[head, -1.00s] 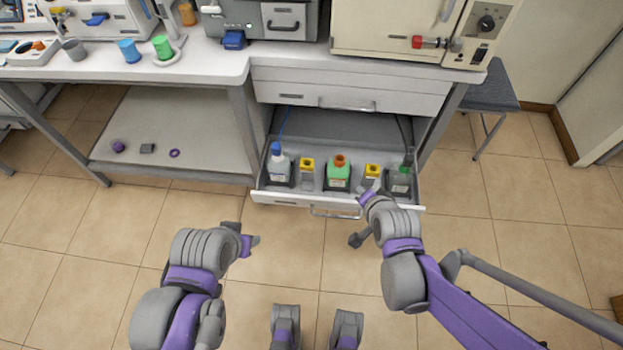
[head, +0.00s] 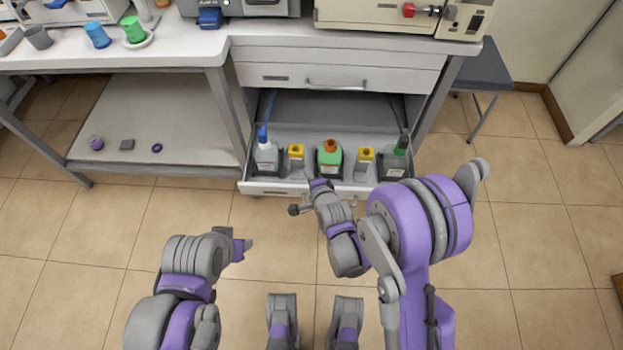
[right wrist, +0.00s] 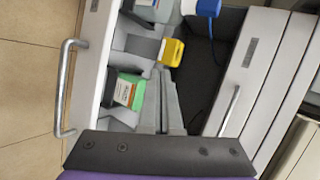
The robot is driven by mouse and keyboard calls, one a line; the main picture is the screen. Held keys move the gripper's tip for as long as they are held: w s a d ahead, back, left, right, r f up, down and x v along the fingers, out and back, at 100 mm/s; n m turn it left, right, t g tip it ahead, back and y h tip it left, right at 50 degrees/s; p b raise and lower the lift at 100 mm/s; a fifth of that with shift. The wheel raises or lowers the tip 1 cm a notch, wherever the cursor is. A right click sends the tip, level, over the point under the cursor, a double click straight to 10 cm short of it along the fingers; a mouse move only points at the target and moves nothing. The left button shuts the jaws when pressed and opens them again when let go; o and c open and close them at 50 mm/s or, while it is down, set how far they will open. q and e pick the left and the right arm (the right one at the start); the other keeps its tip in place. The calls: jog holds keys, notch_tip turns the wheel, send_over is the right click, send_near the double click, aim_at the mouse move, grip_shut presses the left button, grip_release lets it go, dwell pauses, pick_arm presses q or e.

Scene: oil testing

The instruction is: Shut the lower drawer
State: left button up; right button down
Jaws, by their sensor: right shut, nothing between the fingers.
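The lower drawer (head: 262,189) is pulled out under the bench, its white front towards me. It also shows in the right wrist view (right wrist: 96,62) with its bar handle (right wrist: 66,90). It holds a white bottle with a blue cap (head: 267,155), a green bottle (head: 329,160), a grey bottle (head: 393,163) and two yellow-topped containers. My right gripper (head: 314,182) is shut and empty at the drawer's front edge, near its middle; I cannot tell whether it touches. My left gripper (head: 246,247) hangs over the floor, away from the drawer; its jaws are unclear.
The closed upper drawer (head: 400,83) sits above the open one. A low shelf (head: 175,130) with small items is to the left. A dark stool (head: 482,66) stands to the right. The tiled floor in front is clear.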

aim_at(298, 155)
jog(key=x, duration=0.4)
jog(key=r+x, duration=0.1)
jog(key=x, duration=0.1)
jog(key=shift+w+a, duration=0.1)
jog(key=shift+w, duration=0.2)
pick_arm(q)
jog(key=shift+f, duration=0.15)
pick_arm(e)
jog(key=shift+w+a, duration=0.3)
jog(key=shift+w, duration=0.4)
